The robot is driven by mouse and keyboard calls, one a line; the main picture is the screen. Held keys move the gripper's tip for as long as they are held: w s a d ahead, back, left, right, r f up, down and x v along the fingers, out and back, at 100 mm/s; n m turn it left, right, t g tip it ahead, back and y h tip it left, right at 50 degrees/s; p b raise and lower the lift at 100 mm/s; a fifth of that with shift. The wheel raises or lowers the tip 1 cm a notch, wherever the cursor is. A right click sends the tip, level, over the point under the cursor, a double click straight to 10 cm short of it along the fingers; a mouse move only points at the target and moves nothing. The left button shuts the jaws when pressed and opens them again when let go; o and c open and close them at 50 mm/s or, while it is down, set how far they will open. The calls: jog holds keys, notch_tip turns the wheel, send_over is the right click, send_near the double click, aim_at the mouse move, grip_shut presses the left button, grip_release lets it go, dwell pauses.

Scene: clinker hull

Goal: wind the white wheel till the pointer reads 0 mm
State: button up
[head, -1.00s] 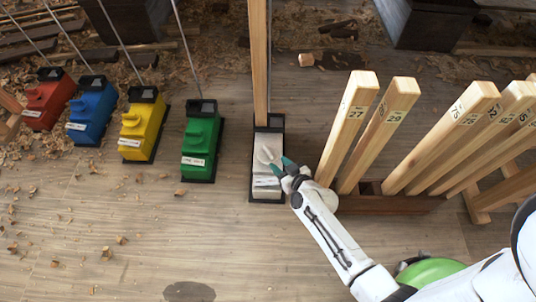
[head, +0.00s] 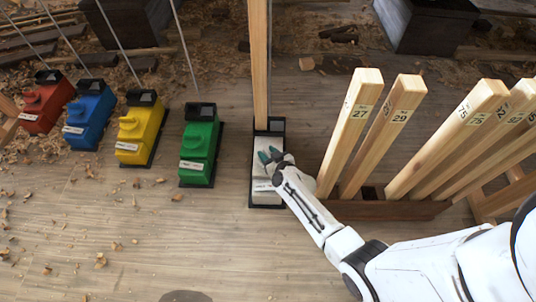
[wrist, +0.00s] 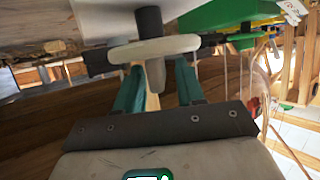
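The white unit (head: 266,198) stands on a black base at the foot of a tall wooden post, with a small label on it. The white wheel (wrist: 125,52) sits on a dark shaft in the wrist view; a grey peg (wrist: 155,76) sticks out from it towards me. My gripper (head: 267,154) is over the top of the white unit and hides the wheel in the head view. In the wrist view its teal fingers (wrist: 159,82) are apart, one each side of the peg, with gaps showing. I cannot make out a pointer or a mm scale.
A green unit (head: 200,143), a yellow one (head: 139,133), a blue one (head: 90,120) and a red one (head: 46,106) stand in a row to the left. Numbered wooden posts (head: 350,130) in a brown rack stand close on the right. The front floor is mostly clear.

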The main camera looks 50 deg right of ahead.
grip_shut()
dwell(0.4)
